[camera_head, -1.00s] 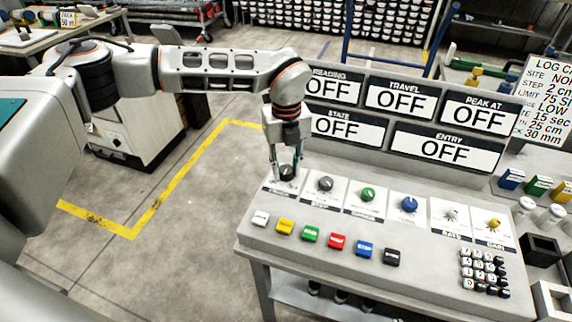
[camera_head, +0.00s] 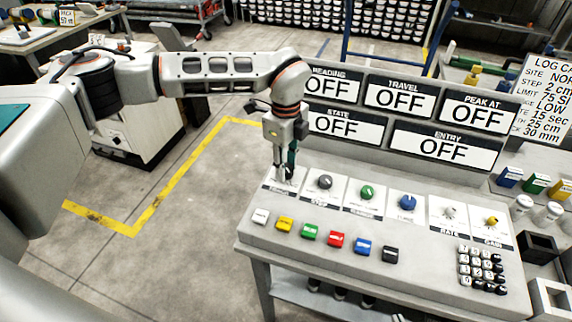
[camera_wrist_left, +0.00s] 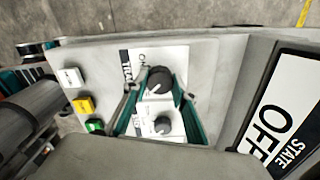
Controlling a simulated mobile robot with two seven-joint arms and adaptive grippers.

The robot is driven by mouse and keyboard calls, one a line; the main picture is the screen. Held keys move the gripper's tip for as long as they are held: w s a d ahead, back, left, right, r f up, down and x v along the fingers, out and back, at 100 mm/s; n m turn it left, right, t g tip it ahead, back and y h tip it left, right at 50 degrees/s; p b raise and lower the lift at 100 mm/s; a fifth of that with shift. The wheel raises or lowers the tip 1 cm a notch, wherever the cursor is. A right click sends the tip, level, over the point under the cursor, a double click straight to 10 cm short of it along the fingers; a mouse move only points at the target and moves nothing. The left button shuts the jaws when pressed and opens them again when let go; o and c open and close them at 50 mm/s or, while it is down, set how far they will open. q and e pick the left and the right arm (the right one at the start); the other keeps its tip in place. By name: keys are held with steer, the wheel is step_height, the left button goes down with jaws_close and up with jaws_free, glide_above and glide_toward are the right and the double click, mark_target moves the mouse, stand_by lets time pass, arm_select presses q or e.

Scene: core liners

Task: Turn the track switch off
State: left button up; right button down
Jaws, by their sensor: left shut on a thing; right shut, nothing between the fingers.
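The black track switch knob (camera_wrist_left: 159,80) is the leftmost in the panel's row of knobs, on a white plate with a dark label. Its face carries a small pale mark; I cannot tell which setting it points to. My left gripper (camera_head: 286,174) comes down on this knob and is shut on it, mostly hiding it in the head view. In the left wrist view the green-edged fingers of this gripper (camera_wrist_left: 160,84) lie on either side of the knob. My right gripper is not in view.
A grey knob (camera_head: 325,181) sits close beside, then green (camera_head: 367,193) and blue (camera_head: 408,203) knobs. Coloured buttons, among them a yellow one (camera_head: 285,224), line the front. A keypad (camera_head: 482,269) is at the right. The displays behind, such as STATE (camera_head: 345,125), read OFF.

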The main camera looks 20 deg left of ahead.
stand_by(0.5)
arm_select(q)
steer(key=o, duration=1.1)
steer(key=shift+r, duration=0.2)
step_height(320, 180, up, 12)
steer(key=shift+f, duration=0.15)
steer(key=shift+f, duration=0.1)
